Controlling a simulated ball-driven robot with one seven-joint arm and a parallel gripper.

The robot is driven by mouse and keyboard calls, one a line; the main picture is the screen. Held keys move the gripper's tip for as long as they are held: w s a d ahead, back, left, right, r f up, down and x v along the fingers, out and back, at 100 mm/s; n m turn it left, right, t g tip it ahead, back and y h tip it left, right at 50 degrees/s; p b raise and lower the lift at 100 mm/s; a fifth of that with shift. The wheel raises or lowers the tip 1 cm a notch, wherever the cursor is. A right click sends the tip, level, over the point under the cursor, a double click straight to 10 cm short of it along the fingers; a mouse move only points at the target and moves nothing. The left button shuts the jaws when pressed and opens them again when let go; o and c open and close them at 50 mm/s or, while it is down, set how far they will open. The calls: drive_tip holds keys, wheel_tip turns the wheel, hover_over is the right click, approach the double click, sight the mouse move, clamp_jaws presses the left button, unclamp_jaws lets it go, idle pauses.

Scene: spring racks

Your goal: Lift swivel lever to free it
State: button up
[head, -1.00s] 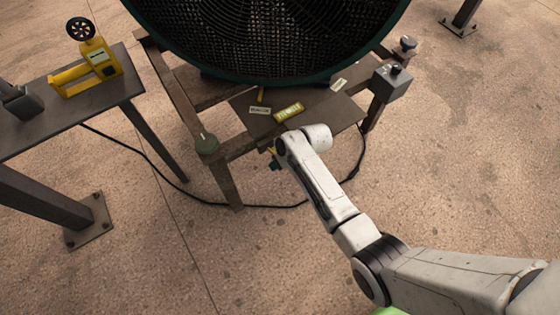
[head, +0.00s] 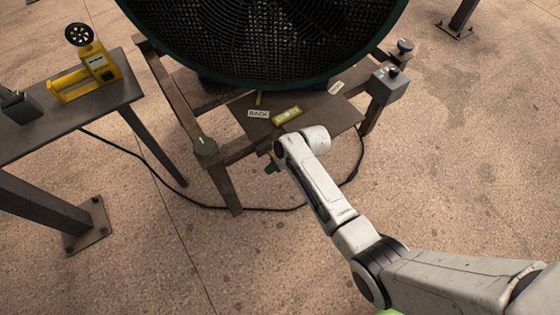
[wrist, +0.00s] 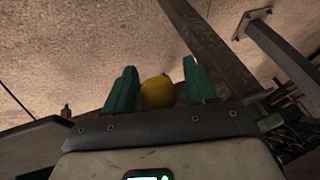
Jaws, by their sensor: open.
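A round yellow knob (wrist: 158,92), which looks like the end of the swivel lever, sits between the two green fingers of my gripper (wrist: 160,68) in the wrist view. The fingers are open, one on each side of it; I cannot tell whether either touches it. In the head view my gripper (head: 271,166) is at the front edge of the stand's plate, mostly hidden behind my wrist. A short yellow upright piece (head: 259,98) stands on the plate below the round fan-like drum (head: 265,35). The lever's shaft and pivot are hidden.
A "BACK" label (head: 258,114) and a yellow marked plate (head: 288,114) lie on the stand's plate. A grey box with a knob (head: 390,84) is at its right corner. A side table (head: 85,112) with a yellow device (head: 95,75) stands left. A black cable (head: 262,209) crosses the floor.

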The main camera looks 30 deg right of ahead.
drive_tip(key=p+v, duration=0.1)
drive_tip(key=v, duration=0.9)
drive_tip(key=shift+r+p, duration=0.35)
drive_tip(key=shift+p, duration=0.05)
drive_tip(key=shift+d, duration=0.1)
